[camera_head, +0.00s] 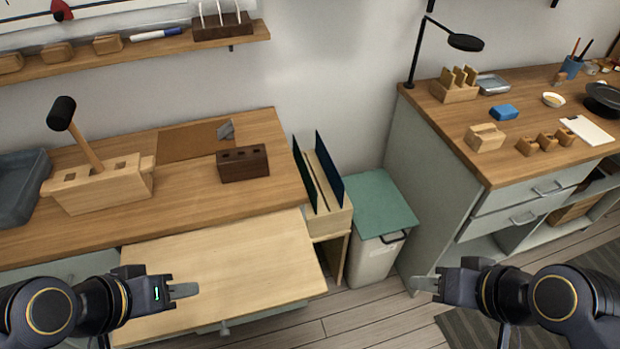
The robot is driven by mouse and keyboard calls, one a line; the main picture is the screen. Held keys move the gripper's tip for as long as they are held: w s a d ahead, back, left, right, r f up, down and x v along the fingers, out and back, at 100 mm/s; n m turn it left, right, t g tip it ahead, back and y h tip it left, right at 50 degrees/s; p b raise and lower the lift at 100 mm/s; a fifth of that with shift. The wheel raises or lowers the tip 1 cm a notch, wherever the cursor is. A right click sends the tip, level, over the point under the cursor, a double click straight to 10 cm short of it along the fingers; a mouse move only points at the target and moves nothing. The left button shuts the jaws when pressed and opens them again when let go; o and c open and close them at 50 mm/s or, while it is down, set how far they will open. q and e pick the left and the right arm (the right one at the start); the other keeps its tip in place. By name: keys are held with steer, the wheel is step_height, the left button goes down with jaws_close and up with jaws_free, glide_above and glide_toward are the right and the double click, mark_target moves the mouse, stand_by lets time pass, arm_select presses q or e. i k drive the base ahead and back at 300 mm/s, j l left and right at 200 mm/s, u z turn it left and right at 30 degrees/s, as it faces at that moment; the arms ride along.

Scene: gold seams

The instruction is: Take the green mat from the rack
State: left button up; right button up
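A light wooden rack (338,222) stands at the right end of the left workbench, in the middle of the view. Two thin dark panels stand upright in its slots: one at the left (305,172) and one at the right (329,174). My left gripper (186,290) is over the pull-out board, left of and nearer than the rack. My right gripper (424,284) is to the right of and nearer than the rack. Both look empty; their finger gaps do not show clearly.
A bin with a green lid (378,203) stands right of the rack. The pull-out board (230,262) is bare. A dark wooden block (243,164) and a mallet in a wooden block (98,190) are on the left bench. A right counter (450,125) holds a lamp.

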mark_target(309, 183)
steer(key=k+u, duration=0.15)
steer(key=k, duration=0.5)
steer(key=k+j+u, duration=0.15)
steer(key=k, duration=0.45)
steer(key=u, duration=0.45)
steer(key=i+l+u, duration=0.1)
steer(key=u, duration=0.35)
steer(key=l+u, duration=0.15)
steer(key=u, duration=0.25)
steer(key=l+u, duration=0.15)
steer(key=u, duration=0.3)
steer(key=l+u, duration=0.1)
steer(key=u, duration=0.35)
steer(key=k+l, duration=0.1)
steer(key=l, duration=1)
steer(key=k+l, duration=0.15)
steer(key=l, duration=0.95)
steer(key=k+l, duration=0.15)
steer(key=l, duration=0.35)
steer(key=l+u, duration=0.1)
steer(key=l, duration=0.45)
steer(key=k, duration=0.1)
